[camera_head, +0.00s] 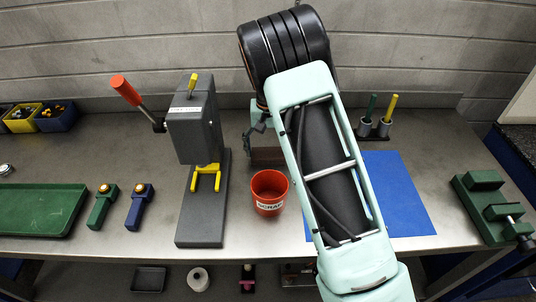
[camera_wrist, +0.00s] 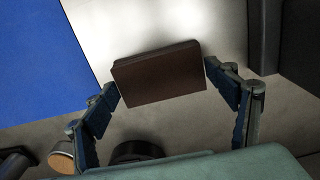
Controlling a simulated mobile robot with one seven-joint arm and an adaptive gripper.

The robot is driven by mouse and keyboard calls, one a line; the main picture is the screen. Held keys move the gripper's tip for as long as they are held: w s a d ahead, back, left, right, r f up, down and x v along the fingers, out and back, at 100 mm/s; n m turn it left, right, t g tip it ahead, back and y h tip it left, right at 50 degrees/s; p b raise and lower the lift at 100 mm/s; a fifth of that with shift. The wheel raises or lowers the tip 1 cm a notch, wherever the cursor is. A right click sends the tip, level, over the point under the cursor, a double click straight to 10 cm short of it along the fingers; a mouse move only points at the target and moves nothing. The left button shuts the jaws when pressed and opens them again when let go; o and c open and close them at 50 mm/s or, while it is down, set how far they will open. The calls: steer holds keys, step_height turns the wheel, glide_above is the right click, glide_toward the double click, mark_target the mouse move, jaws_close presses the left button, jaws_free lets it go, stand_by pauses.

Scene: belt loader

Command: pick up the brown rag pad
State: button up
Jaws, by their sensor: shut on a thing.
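The brown rag pad (camera_wrist: 160,75) is a dark brown block between my two blue-lined fingers in the wrist view. My gripper (camera_wrist: 161,82) is shut on it, with a finger against each short side. In the head view the pad (camera_head: 267,156) shows partly, behind the red scrap cup and left of my arm. My gripper (camera_head: 258,125) is mostly hidden there by my arm. I cannot tell whether the pad touches the bench top.
The red scrap cup (camera_head: 269,193) stands just in front of the pad. A grey press (camera_head: 193,125) with a red-handled lever is close on the left. A green vise (camera_head: 492,205) stands far right.

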mark_target(268, 152)
steer(key=shift+r, duration=0.5)
step_height(268, 152, up, 2)
steer(key=shift+w+r, duration=0.1)
steer(key=shift+r, duration=0.05)
steer(key=s+d+r+b, duration=0.3)
steer(key=s+d+r, duration=0.3)
steer(key=d+r, duration=0.3)
steer(key=shift+d+r, duration=0.35)
steer(key=shift+d, duration=1.55)
